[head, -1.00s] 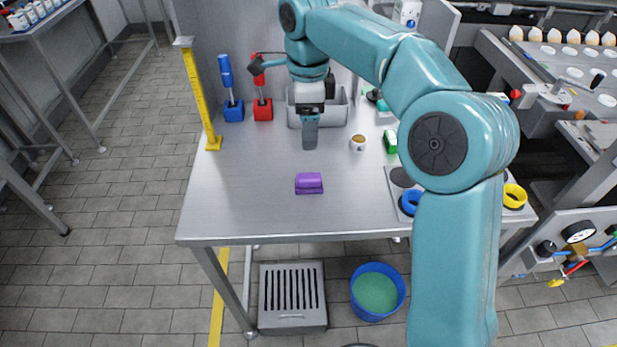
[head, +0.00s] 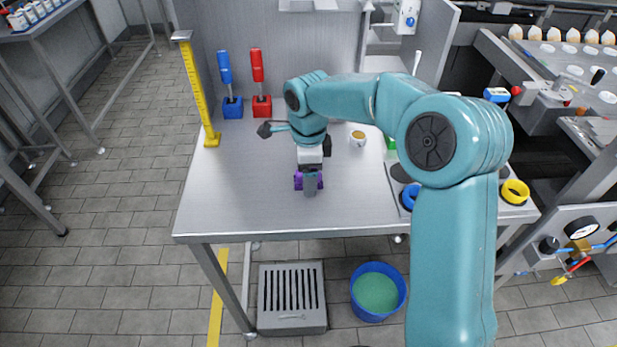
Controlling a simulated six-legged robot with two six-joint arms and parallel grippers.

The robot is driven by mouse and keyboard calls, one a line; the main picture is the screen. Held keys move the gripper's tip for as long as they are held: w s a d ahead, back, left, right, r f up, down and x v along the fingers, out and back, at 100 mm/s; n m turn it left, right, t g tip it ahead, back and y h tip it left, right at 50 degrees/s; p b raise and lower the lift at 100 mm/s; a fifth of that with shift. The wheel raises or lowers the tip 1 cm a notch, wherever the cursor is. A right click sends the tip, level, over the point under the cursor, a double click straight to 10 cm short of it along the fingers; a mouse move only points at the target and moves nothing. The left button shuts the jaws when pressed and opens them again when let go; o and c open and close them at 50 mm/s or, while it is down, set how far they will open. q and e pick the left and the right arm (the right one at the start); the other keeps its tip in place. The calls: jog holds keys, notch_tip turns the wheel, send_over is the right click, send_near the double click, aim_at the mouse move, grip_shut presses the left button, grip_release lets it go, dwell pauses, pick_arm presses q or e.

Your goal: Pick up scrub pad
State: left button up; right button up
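The purple scrub pad (head: 298,181) lies on the grey metal table (head: 235,195), near the middle of its front half. My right gripper (head: 310,187) points down at the pad from above. One grey finger stands in front of the pad's middle, and purple shows on both sides of it. The fingers line up one behind the other from here, so their gap and any grip on the pad are hidden. The pad appears to rest at table level. My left gripper is out of view.
A small cup (head: 357,138) stands behind and right of the pad. The table left of the pad is clear.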

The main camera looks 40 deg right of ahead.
jog(key=shift+w+f, duration=0.15)
jog(key=c, duration=1.1)
jog(key=shift+c, duration=0.7)
notch_tip(320, 180, up, 20)
jog(key=p, duration=0.3)
